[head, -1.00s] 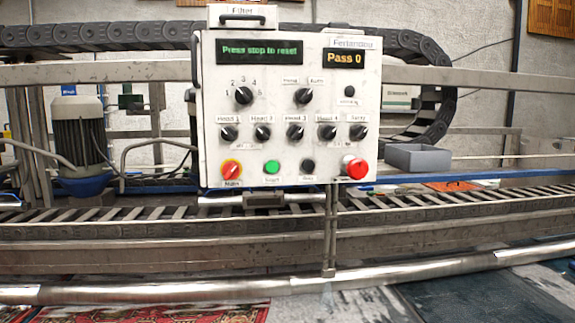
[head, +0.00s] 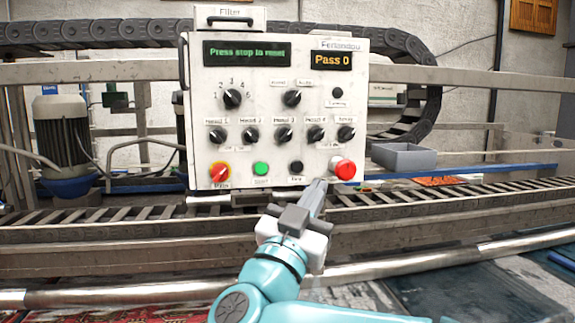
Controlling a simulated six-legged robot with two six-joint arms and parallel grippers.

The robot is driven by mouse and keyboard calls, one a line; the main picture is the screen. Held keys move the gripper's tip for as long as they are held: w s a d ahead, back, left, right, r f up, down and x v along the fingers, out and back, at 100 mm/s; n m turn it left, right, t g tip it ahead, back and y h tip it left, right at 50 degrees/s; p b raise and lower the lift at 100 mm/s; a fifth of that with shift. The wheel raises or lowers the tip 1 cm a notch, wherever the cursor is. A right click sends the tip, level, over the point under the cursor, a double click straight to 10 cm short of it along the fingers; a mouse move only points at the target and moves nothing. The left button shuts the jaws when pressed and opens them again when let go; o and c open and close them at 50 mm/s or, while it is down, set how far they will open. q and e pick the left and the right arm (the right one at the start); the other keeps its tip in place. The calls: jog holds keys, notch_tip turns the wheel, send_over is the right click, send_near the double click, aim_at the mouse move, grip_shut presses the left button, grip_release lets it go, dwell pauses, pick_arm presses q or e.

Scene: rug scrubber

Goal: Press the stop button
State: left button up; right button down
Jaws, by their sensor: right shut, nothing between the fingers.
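The white control panel (head: 215,110) stands upright in front of me, its green display reading "Press stop to reset" and its amber display reading "Pass 0". The red stop button (head: 345,170) is a round red mushroom head at the panel's lower right. My right gripper (head: 320,184) is shut and empty. Its fingertips point up at the panel's lower edge, just left of the red button and a little below it. I cannot tell whether the tips touch the panel. My left gripper is not in view.
A red and yellow main switch (head: 219,173), a green button (head: 261,168) and a black button (head: 296,167) share the panel's bottom row. Several black knobs sit above. A grey bin (head: 398,156) is right of the panel. A metal rail (head: 440,256) runs across in front.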

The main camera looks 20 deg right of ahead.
aim_at(297, 167)
jog(key=shift+s+a+r+t, duration=0.4)
jog(key=shift+a+r, duration=0.2)
jog(key=shift+r, duration=0.05)
jog(key=shift+w+d+p, duration=0.4)
jog(key=shift+w+p, duration=0.35)
jog(key=shift+w, duration=0.7)
jog(key=shift+w+d+p, duration=0.35)
jog(key=shift+w+p, duration=0.45)
jog(key=shift+w, duration=0.6)
jog(key=shift+w+d+p, duration=0.4)
jog(key=shift+w+p, duration=0.35)
jog(key=shift+w, duration=0.7)
jog(key=shift+w, duration=0.15)
jog(key=shift+w+d+f, duration=0.1)
jog(key=shift+w, duration=0.2)
